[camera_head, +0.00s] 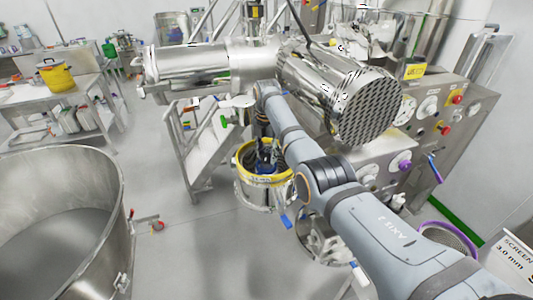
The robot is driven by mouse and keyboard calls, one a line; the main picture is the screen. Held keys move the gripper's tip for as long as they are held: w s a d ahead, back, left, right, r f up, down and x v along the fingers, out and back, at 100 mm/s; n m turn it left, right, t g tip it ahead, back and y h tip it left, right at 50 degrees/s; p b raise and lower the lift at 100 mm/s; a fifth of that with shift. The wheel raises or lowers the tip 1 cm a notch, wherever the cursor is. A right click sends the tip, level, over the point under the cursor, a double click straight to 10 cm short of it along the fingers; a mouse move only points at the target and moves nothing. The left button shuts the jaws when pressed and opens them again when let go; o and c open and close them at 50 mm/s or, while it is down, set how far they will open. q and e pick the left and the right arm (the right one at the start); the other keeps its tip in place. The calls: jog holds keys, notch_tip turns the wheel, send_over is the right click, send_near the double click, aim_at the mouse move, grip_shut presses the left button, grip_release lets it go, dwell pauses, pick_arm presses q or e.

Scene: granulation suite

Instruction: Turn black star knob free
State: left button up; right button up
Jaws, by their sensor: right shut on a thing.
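My right gripper (267,152) hangs from my right arm, which reaches in from the lower right. It points down at the yellow-rimmed steel vessel (265,194) below the large steel cylinder housing. Its dark fingers are shut on a dark thing, which looks like the black star knob, though its shape is too small and covered to make out. A blue part (266,168) shows just below the fingers inside the yellow rim. My left gripper is not in view.
The steel cylinder housing with a perforated end (366,106) overhangs close to my right arm. A control cabinet (440,120) with knobs stands on the right. A large open steel bowl (112,190) stands at the lower left.

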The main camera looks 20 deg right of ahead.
aim_at(267, 156)
jog(key=shift+w+r, duration=0.1)
jog(key=shift+r, duration=0.05)
jog(key=o, duration=1.1)
jog(key=shift+o, duration=0.2)
notch_tip(267, 156, up, 12)
jog(key=shift+d, duration=0.1)
